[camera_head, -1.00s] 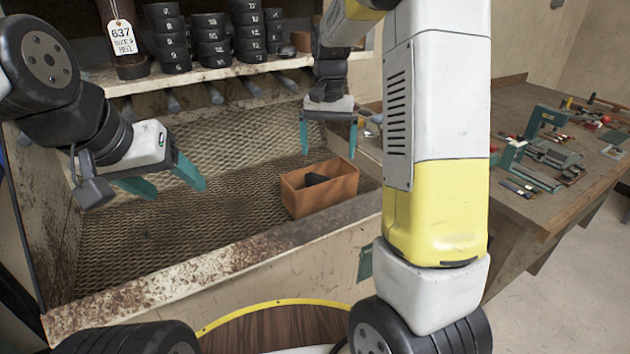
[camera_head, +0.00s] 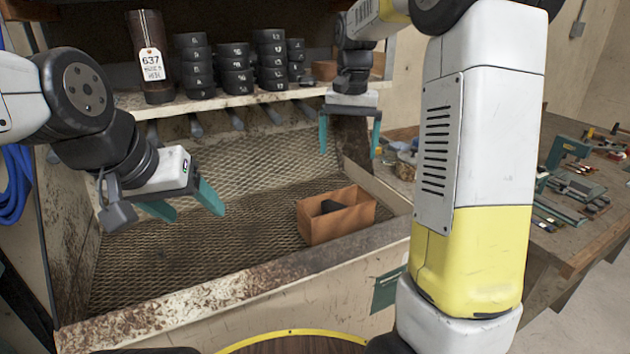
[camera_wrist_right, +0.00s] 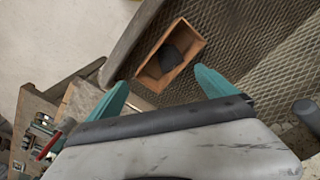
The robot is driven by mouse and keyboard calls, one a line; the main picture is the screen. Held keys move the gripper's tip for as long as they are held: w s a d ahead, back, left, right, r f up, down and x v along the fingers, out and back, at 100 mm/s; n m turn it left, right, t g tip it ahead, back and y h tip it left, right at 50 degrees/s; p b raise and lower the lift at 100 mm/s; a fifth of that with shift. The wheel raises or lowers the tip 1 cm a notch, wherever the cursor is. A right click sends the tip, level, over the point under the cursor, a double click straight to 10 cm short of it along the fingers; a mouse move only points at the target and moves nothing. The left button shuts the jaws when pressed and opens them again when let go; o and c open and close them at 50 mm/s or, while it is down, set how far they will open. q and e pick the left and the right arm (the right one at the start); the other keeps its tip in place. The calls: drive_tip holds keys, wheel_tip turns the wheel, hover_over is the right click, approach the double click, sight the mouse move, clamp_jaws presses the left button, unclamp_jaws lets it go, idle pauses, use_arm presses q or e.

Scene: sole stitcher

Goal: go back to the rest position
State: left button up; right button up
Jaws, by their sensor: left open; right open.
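My left gripper (camera_head: 188,205) is open and empty, held above the mesh floor of the trough at the left in the head view. My right gripper (camera_head: 349,138) is open and empty, pointing down beside the shelf and above the back right of the trough. Its teal fingers also show spread apart in the right wrist view (camera_wrist_right: 160,88). A wooden box (camera_head: 330,229) with a dark object (camera_head: 331,206) inside stands on the mesh, below and apart from my right gripper. The box also shows in the right wrist view (camera_wrist_right: 152,75).
A shelf (camera_head: 215,101) above the trough bears stacks of black round pieces (camera_head: 236,68) and a dark cylinder (camera_head: 152,90) tagged 637. The trough's front ledge (camera_head: 230,290) runs below. A workbench (camera_head: 570,238) with tools stands at the right.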

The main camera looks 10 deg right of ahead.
drive_tip(key=s+a+n+t+y, duration=0.1)
drive_tip(key=s+n+t, duration=0.3)
drive_tip(key=s, duration=1.9)
drive_tip(key=shift+s+a+r+t+y, duration=0.3)
drive_tip(key=shift+a+r+t+y, duration=0.15)
drive_tip(key=shift+t, duration=0.55)
